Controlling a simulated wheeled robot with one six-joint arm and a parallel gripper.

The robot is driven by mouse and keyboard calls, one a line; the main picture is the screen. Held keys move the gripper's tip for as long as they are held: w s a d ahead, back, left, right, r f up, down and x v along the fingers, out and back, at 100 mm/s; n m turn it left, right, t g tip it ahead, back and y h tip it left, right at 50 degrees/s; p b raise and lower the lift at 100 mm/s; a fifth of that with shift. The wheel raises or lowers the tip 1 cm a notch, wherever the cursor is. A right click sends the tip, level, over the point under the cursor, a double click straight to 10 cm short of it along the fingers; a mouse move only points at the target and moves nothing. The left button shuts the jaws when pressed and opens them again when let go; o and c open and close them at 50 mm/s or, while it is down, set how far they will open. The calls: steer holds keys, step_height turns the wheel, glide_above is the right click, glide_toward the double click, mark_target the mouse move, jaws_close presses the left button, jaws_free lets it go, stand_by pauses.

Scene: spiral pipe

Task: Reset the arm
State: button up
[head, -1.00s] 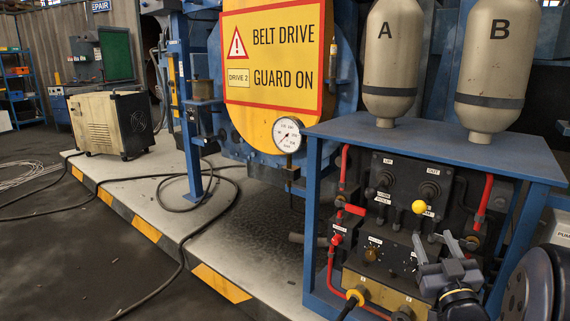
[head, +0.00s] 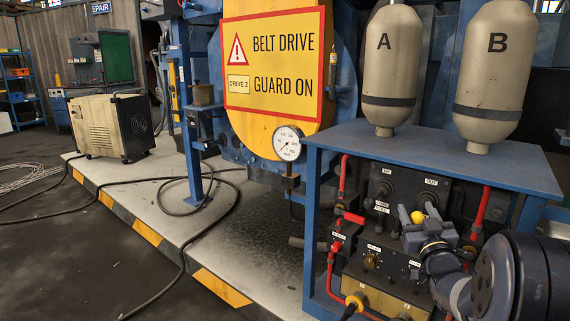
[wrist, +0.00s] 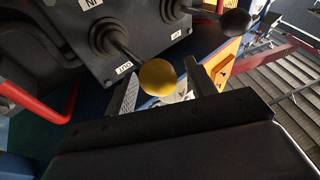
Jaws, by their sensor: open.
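My gripper (head: 417,215) is open in front of the control panel (head: 395,185) in the blue frame at the right of the head view. A yellow ball knob (head: 417,217) on a lever shows by the fingertips. In the wrist view my gripper (wrist: 168,88) has its two fingers apart, and the yellow knob (wrist: 158,77) appears between them or just beyond. I cannot tell whether they touch. A black ball knob (wrist: 235,22) shows farther right in the wrist view. My arm hides the lower right of the panel.
Red pipes (head: 334,255) run up the panel's left side, and another red pipe (head: 480,213) is at its right. Tanks A (head: 390,60) and B (head: 496,60) stand on the blue top (head: 430,155). A pressure gauge (head: 287,143) is left. Open floor lies front left.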

steer(key=shift+w+d+r+m+g+p, duration=0.15)
steer(key=shift+r+m+g+p, duration=0.6)
steer(key=shift+p, duration=2.5)
steer(key=shift+w+d+r+m+g+p, duration=0.15)
steer(key=shift+r+m+g+p, duration=0.55)
steer(key=shift+p, duration=2.5)
steer(key=s+f+b, duration=0.1)
steer(key=s, duration=1.2)
steer(key=shift+f+g+h, duration=0.15)
steer(key=shift+g+h, duration=0.15)
steer(key=shift+g, duration=0.15)
